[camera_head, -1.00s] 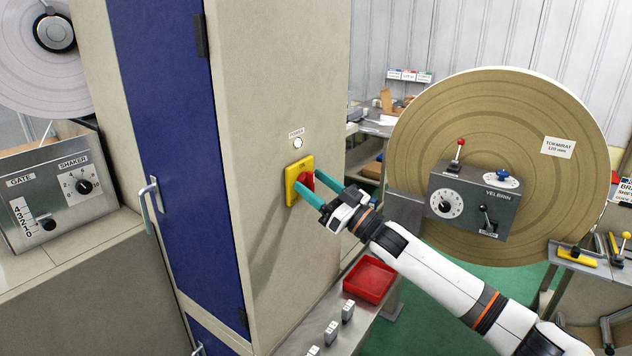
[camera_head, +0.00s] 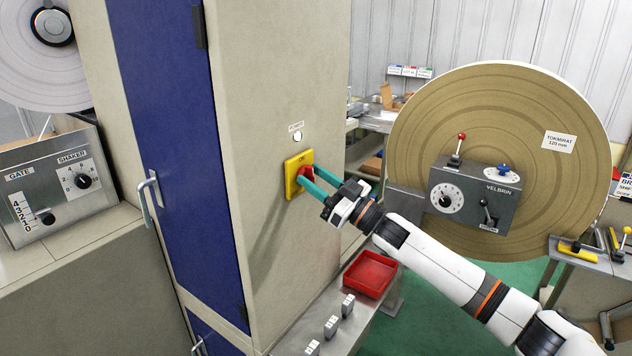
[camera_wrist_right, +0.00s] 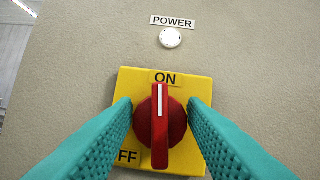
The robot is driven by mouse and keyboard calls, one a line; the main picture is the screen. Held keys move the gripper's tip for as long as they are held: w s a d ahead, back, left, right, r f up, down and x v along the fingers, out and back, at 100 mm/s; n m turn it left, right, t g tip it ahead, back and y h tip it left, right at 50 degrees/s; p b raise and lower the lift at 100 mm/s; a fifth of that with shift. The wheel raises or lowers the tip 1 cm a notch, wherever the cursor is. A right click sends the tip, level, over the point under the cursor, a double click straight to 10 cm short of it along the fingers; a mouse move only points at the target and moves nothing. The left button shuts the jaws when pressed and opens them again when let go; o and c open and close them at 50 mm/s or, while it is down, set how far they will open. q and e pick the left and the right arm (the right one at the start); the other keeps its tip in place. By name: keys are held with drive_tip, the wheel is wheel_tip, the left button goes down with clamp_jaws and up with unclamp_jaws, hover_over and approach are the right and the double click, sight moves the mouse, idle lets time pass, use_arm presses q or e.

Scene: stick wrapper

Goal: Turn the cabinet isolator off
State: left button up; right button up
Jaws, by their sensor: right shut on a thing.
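The isolator is a yellow plate (camera_head: 293,181) with a red rotary knob (camera_head: 306,173) on the side of the beige cabinet. In the right wrist view the knob (camera_wrist_right: 161,130) stands upright with its white line under the ON label (camera_wrist_right: 165,78). The OFF label (camera_wrist_right: 128,157) at the plate's lower left is partly hidden by a finger. My right gripper (camera_head: 309,174) is shut on the red knob, its teal fingers on either side of it. My left gripper is not in view.
A white POWER lamp (camera_head: 298,136) sits above the plate. The blue cabinet door (camera_head: 180,150) with its handle is at left. A red tray (camera_head: 370,274) and several small switches stand on the bench below. A large round reel (camera_head: 420,130) stands right of the cabinet, behind my arm.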

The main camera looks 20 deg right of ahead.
drive_tip(key=n+g+y, duration=0.1)
drive_tip(key=n, duration=0.1)
drive_tip(key=n+g, duration=0.1)
drive_tip(key=n, duration=0.2)
drive_tip(key=shift+y+b, duration=0.4)
drive_tip(key=n+g, duration=0.1)
drive_tip(key=n, duration=0.2)
drive_tip(key=n+g, duration=0.2)
drive_tip(key=n, duration=0.1)
drive_tip(key=shift+y, duration=0.4)
drive_tip(key=n+g, duration=0.1)
drive_tip(key=n, duration=0.1)
drive_tip(key=n+g, duration=0.1)
drive_tip(key=n, duration=0.2)
drive_tip(key=shift+h, duration=0.3)
drive_tip(key=shift+n+g+h, duration=0.5)
drive_tip(key=shift+n, duration=1.5)
drive_tip(key=o, duration=1)
drive_tip(key=shift+c, duration=0.2)
drive_tip(key=shift+d, duration=0.15)
